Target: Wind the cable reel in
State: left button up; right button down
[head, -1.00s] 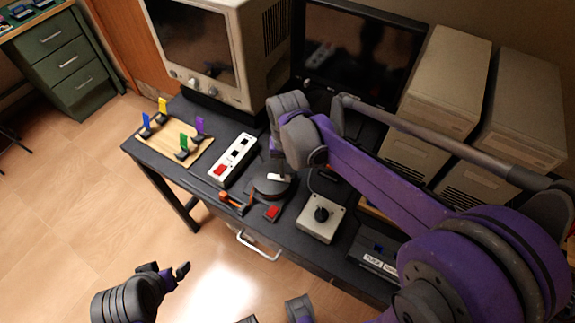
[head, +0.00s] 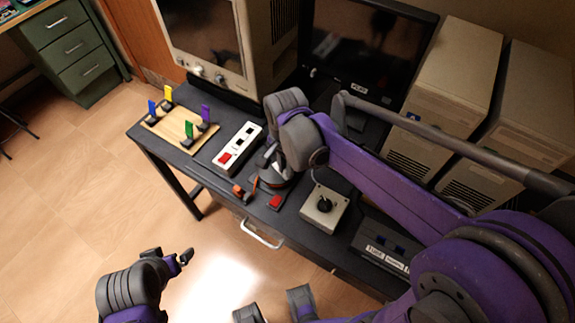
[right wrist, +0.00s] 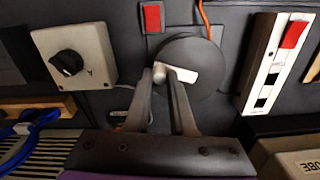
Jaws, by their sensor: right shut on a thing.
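The cable reel is a dark round disc (right wrist: 190,60) with a white crank handle (right wrist: 182,74) in the right wrist view. My right gripper (right wrist: 166,82) is shut on the crank's small knob, at the left end of the handle in that view. In the head view my right gripper (head: 268,160) is over the reel (head: 276,180) and hides much of it. An orange cable (right wrist: 204,14) runs beside the disc; its orange end (head: 239,191) lies near the desk's front edge. My left gripper (head: 170,260) is open and empty above the floor, away from the desk.
A wooden board with coloured tabs (head: 180,125) lies left. A monitor (head: 360,60) and beige cases (head: 450,75) stand behind.

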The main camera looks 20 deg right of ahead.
dwell(0.4)
jog(key=c, duration=0.8)
grip_release()
jog(key=shift+o, duration=0.2)
notch_tip(320, 180, up, 11)
jog(key=p, duration=0.1)
jog(key=shift+f, duration=0.1)
jog(key=s+d+f+n+t, duration=0.1)
jog(key=s+f+n, duration=0.1)
jog(key=s+n, duration=0.1)
jog(key=s+d+f+n+t+p, duration=0.1)
jog(key=s+f+n+t, duration=0.1)
jog(key=s+n, duration=0.2)
jog(key=s+d+f+n+t+p, duration=0.1)
jog(key=s+f+n+t, duration=0.1)
jog(key=s+f+n, duration=0.1)
jog(key=shift+s+n, duration=0.6)
jog(key=shift+s, duration=0.15)
jog(key=shift+s+d+f+n, duration=0.15)
jog(key=shift+s+f+n, duration=0.2)
jog(key=shift+n, duration=0.15)
